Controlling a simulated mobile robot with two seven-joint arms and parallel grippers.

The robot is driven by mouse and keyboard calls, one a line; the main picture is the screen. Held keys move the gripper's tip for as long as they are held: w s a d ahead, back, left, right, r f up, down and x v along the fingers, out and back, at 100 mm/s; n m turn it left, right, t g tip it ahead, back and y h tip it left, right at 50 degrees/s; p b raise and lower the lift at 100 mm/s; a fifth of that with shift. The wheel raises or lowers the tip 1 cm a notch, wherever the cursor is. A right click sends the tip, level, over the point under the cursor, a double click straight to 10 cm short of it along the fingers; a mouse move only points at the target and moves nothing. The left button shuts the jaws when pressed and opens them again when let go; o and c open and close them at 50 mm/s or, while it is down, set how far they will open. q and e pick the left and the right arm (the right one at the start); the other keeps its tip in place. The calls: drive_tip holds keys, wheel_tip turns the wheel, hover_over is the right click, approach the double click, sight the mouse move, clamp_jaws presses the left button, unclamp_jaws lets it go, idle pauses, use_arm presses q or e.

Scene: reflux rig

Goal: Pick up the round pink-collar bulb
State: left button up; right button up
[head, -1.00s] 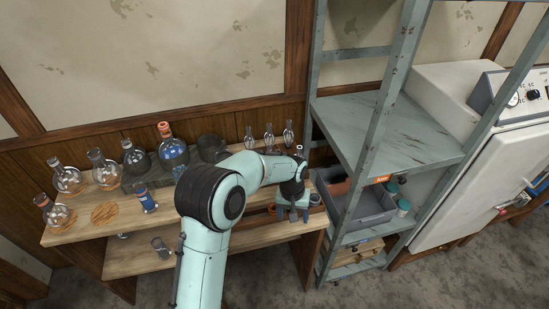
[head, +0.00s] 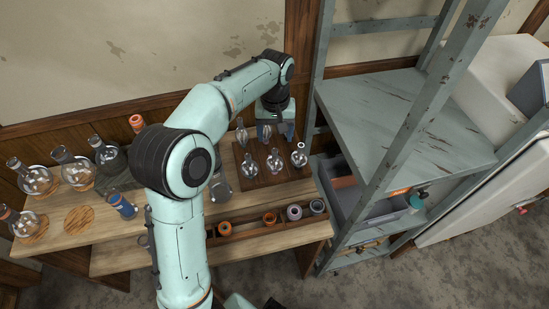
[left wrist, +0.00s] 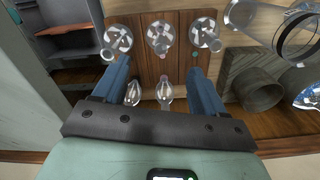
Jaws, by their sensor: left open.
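Several small clear glass bulbs stand on a dark wooden board (head: 272,178) at the right end of the bench. A front row of three shows in the head view: left bulb (head: 249,163), middle bulb (head: 274,161) and right bulb (head: 299,156). In the left wrist view, three round bulbs, including the middle one (left wrist: 160,37), lie beyond my fingertips. Two slimmer bulbs (left wrist: 132,93) (left wrist: 165,93) show between my fingers.
A wooden rack (head: 255,229) with orange and grey rings runs along the lower front shelf. Several flasks (head: 75,165) stand at the left. A metal shelf unit (head: 395,115) rises close on the right. Large glassware (left wrist: 275,30) lies beside the board in the wrist view.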

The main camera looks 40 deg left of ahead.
sight(275, 159)
use_arm(q)
drive_tip(key=f, duration=0.8)
drive_tip(key=f+b, duration=0.1)
drive_tip(key=f, duration=0.3)
drive_tip(key=shift+s+d, duration=0.1)
drive_tip(key=shift+s, duration=0.15)
drive_tip(key=shift+r, duration=0.1)
drive_tip(key=c, duration=0.7)
